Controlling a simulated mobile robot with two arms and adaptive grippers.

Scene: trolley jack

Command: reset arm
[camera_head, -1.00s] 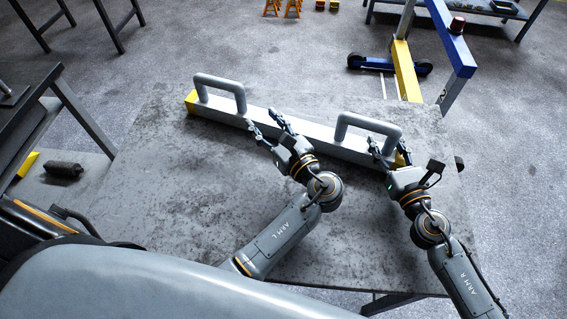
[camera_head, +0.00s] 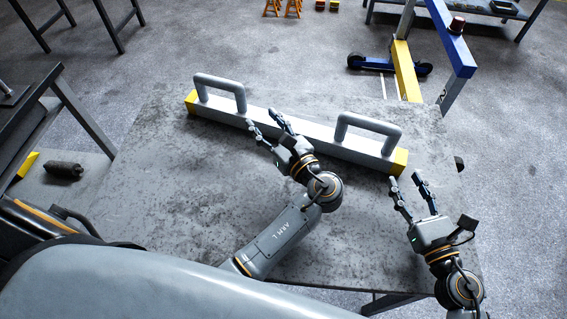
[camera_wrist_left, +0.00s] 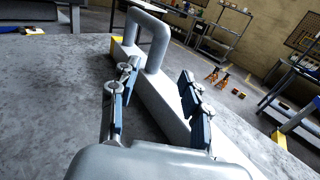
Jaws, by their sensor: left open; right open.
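A long grey bar (camera_head: 318,138) with yellow ends and two grey handles lies across the far part of the metal table. My left gripper (camera_head: 266,128) is open and empty, with its fingers beside the bar's near side, between the two handles. In the left wrist view its fingers (camera_wrist_left: 155,100) are spread, with the bar (camera_wrist_left: 160,100) and a handle (camera_wrist_left: 154,38) beyond. My right gripper (camera_head: 408,187) is open and empty over the table's right part, nearer than the bar's right yellow end (camera_head: 399,162) and apart from it.
The grey table (camera_head: 180,190) is bare in front of the bar. A blue and yellow frame (camera_head: 405,68) on wheels stands beyond it. A dark cylinder (camera_head: 64,169) lies at the left, and orange stands (camera_head: 282,7) are far back.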

